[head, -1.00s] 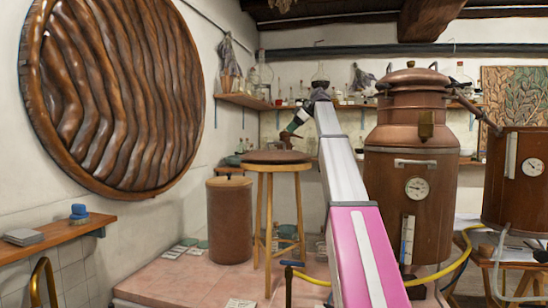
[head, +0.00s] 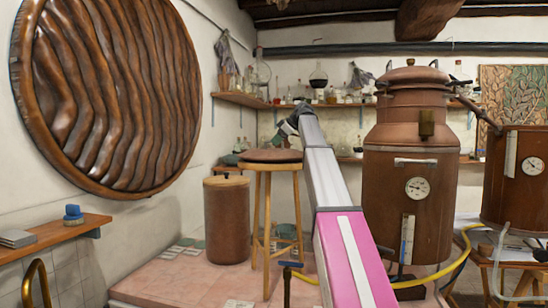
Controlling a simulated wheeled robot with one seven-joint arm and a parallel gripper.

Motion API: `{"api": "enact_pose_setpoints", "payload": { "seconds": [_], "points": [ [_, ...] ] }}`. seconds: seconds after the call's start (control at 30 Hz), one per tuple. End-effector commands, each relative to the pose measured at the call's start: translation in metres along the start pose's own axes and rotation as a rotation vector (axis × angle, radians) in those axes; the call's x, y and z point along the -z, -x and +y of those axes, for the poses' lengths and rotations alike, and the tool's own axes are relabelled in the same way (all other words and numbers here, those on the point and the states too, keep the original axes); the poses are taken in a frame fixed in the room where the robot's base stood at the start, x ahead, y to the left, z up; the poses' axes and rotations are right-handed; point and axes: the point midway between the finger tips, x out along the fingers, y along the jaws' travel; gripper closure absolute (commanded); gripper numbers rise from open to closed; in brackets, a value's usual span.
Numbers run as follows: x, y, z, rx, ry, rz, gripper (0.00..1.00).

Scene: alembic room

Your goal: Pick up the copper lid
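The copper lid (head: 271,155) is a dark brown, round, shallow dome in the head view. It lies flat on top of a wooden stool (head: 269,169), left of my arm. My gripper (head: 280,134) is just above the lid's right half, at the end of my arm, which reaches in from the lower right. The gripper is small and dark, and its fingers are too small to make out. I cannot tell whether it touches the lid or its knob.
A brown cylinder (head: 227,220) stands close left of the stool. A large copper still (head: 407,190) stands right of my arm, with a yellow hose (head: 458,262) on the floor side. A wall shelf (head: 240,100) with glassware runs behind. Pink tiles (head: 185,278) lie below.

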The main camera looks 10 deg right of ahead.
Motion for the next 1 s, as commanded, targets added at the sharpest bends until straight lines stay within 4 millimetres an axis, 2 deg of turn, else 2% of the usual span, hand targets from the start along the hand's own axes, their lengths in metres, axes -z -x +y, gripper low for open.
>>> {"api": "enact_pose_setpoints", "payload": {
  "seconds": [0.13,0.37,0.43,0.47,1.0],
  "points": [
    [0.001,-0.018,0.000,0.001,0.000,0.001,0.74],
    [0.001,-0.019,0.000,0.000,0.000,0.000,0.74],
    [0.001,-0.019,0.000,0.000,0.000,0.000,0.96],
    [0.001,-0.019,0.000,0.000,0.000,0.000,1.00],
    [0.001,-0.019,0.000,0.000,0.000,0.000,1.00]
  ]
}}
